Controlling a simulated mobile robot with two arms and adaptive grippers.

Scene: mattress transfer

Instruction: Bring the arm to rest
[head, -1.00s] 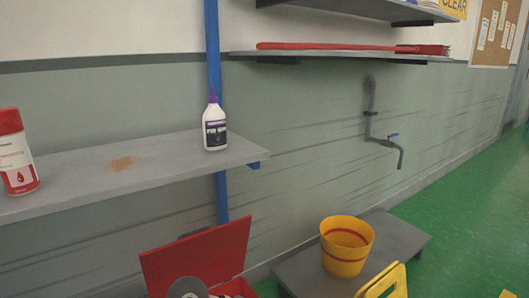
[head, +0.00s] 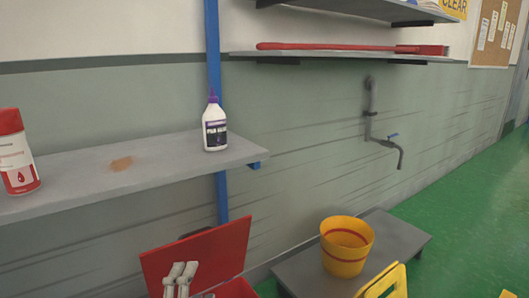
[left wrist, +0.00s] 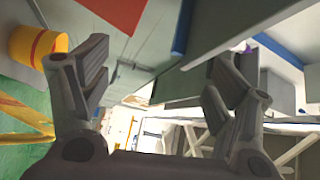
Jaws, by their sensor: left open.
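My left gripper (head: 180,272) shows at the bottom of the head view, in front of the red box's raised lid. In the left wrist view its two fingers stand wide apart with nothing between them (left wrist: 162,85). The gripper is open and empty. Most of the left arm is out of the head view. My right gripper is in neither view.
A grey shelf (head: 85,178) holds a white purple-capped bottle (head: 215,128) and a red-and-white can (head: 17,155). Below are an open red box (head: 215,252) and a yellow bucket (head: 345,250) on a low grey platform (head: 400,240).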

